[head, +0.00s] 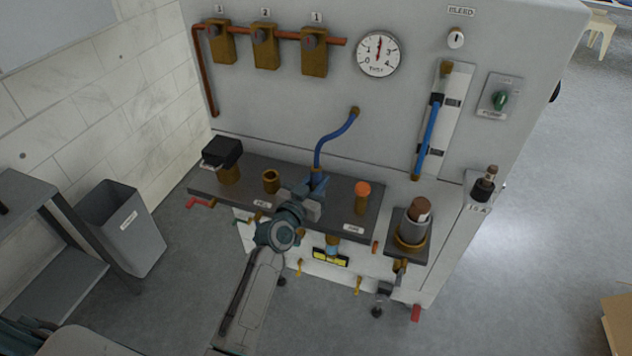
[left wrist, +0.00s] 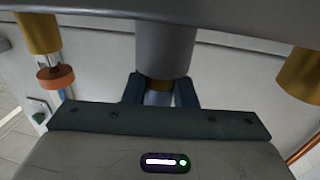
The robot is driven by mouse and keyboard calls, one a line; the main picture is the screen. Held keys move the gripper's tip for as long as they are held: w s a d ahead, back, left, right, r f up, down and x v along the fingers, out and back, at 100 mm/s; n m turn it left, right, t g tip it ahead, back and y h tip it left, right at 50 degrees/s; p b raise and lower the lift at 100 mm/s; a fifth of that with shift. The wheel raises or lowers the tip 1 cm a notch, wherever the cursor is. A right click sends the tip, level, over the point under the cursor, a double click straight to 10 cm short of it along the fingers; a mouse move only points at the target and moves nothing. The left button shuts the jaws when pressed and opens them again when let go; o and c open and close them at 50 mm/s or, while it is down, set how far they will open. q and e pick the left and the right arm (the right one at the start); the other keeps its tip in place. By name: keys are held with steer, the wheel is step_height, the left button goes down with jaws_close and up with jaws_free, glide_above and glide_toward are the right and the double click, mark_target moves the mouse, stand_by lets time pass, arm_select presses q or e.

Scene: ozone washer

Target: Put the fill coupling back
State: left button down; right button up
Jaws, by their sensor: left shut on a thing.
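The fill coupling appears to be the grey cylinder (left wrist: 165,45) with a brass collar at the end of the blue hose (head: 333,137). The hose runs from a brass wall fitting (head: 354,111) down to my left gripper (head: 313,195). The left gripper is shut on the coupling end, over the dark shelf (head: 235,184). In the left wrist view its fingers (left wrist: 160,92) stand either side of the narrow part below the collar. The wide grey part reaches the shelf in the picture; I cannot tell whether it sits on a port. My right gripper is out of view.
An orange-capped brass post (head: 362,197) stands right of the gripper, and an open brass cup (head: 271,181) left. A black-topped brass fitting (head: 226,160) is at the shelf's left end. A grey canister (head: 410,233) stands at the right. A grey bin (head: 123,228) is on the floor.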

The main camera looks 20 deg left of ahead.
arm_select(q)
steer(key=c, duration=1.3)
jaws_free()
steer(key=shift+o, duration=0.6)
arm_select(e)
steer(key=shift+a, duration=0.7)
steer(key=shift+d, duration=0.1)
